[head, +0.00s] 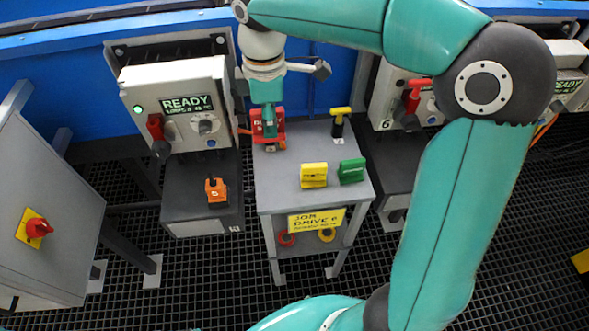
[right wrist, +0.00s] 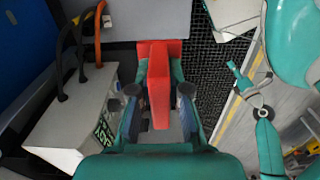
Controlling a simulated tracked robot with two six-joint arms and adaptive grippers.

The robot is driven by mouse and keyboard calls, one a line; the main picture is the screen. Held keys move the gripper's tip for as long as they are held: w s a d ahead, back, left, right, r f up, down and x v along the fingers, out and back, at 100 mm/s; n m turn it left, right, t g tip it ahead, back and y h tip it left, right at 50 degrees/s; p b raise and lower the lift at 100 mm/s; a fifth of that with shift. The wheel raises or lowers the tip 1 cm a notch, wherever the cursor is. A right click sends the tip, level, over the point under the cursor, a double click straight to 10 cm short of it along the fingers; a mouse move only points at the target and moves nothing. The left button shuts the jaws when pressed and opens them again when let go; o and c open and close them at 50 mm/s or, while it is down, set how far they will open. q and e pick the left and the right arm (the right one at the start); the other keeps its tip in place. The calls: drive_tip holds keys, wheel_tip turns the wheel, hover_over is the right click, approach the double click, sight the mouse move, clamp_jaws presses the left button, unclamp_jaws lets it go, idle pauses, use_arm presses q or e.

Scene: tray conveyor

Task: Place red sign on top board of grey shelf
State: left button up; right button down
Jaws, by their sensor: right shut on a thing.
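The red sign (head: 256,126) is between the fingers of my right gripper (head: 269,122), which is shut on it. It is at the back left part of the grey shelf's top board (head: 275,190); I cannot tell whether it touches the board. In the right wrist view the red sign (right wrist: 159,88) shows between the two fingers of the right gripper (right wrist: 158,100). My left gripper is not in the head view.
A yellow sign (head: 313,175) and a green sign (head: 351,170) stand on the board's front right. A yellow-handled piece (head: 340,120) stands at its back right. An orange padlock-like piece (head: 216,190) lies on the dark ledge at left. White READY boxes (head: 178,95) flank the back.

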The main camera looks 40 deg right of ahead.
sight(275, 185)
wheel_tip(275, 185, down, 19)
drive_tip(key=b, duration=0.2)
drive_tip(key=shift+r+b, duration=0.15)
drive_tip(key=shift+b, duration=0.15)
drive_tip(key=c, duration=1.1)
unclamp_jaws()
drive_tip(key=shift+c, duration=0.2)
drive_tip(key=shift+w+r, duration=0.1)
drive_tip(key=shift+r, duration=0.4)
wheel_tip(275, 185, up, 11)
drive_tip(key=p, duration=0.1)
drive_tip(key=shift+p, duration=0.4)
